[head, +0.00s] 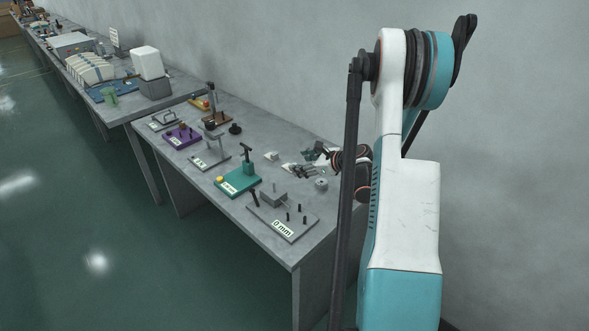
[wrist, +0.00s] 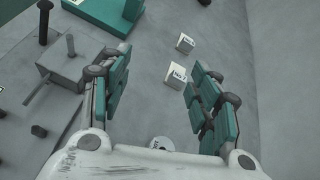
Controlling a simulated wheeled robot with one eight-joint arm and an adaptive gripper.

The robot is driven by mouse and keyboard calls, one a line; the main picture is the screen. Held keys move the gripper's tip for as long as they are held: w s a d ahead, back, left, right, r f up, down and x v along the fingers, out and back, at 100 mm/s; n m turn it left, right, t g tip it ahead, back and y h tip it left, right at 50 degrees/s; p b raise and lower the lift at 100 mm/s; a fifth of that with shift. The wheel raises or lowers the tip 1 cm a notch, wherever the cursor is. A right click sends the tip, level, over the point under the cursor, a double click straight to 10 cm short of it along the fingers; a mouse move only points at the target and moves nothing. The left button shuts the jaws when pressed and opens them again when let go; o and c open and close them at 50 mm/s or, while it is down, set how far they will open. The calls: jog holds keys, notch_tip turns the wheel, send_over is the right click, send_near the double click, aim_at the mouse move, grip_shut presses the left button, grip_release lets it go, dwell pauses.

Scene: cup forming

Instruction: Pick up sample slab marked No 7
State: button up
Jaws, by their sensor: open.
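Two small white slabs with printed labels lie on the grey bench. In the wrist view, the nearer slab (wrist: 176,77) is just beyond and between my fingers, and the other slab (wrist: 186,43) is farther up. The labels begin with "No", but their numbers are too small to read surely, so I cannot tell which is No 7. My gripper (wrist: 160,60) is open with nothing between its teal-padded fingers. In the head view, my gripper (head: 311,154) is low over the bench near the wall, beside a small pale slab (head: 271,156).
A grey fixture plate marked "0 mm" (head: 283,222) with pegs stands at the bench's near end. A teal fixture (head: 237,181) and a purple one (head: 182,136) stand farther along. A round metal piece (head: 321,184) sits near my gripper. The wall runs along the right side.

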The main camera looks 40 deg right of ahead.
jog(key=s+d+f+m, duration=0.2)
jog(key=d, duration=0.1)
jog(key=s+d+f+m+t+h, duration=0.1)
jog(key=d, duration=0.1)
jog(key=shift+s+d+f, duration=0.1)
jog(key=shift+s+d, duration=0.05)
jog(key=shift+s, duration=0.1)
jog(key=shift+w+d+f+m, duration=0.1)
jog(key=shift+d+f+m, duration=0.1)
jog(key=shift+m, duration=0.1)
jog(key=b+x, duration=0.2)
jog(key=x, duration=0.6)
jog(key=b+x, duration=0.2)
jog(key=x, duration=0.2)
jog(key=shift+w+f, duration=0.25)
jog(key=shift+f, duration=0.1)
jog(key=shift+w, duration=0.35)
jog(key=c, duration=1)
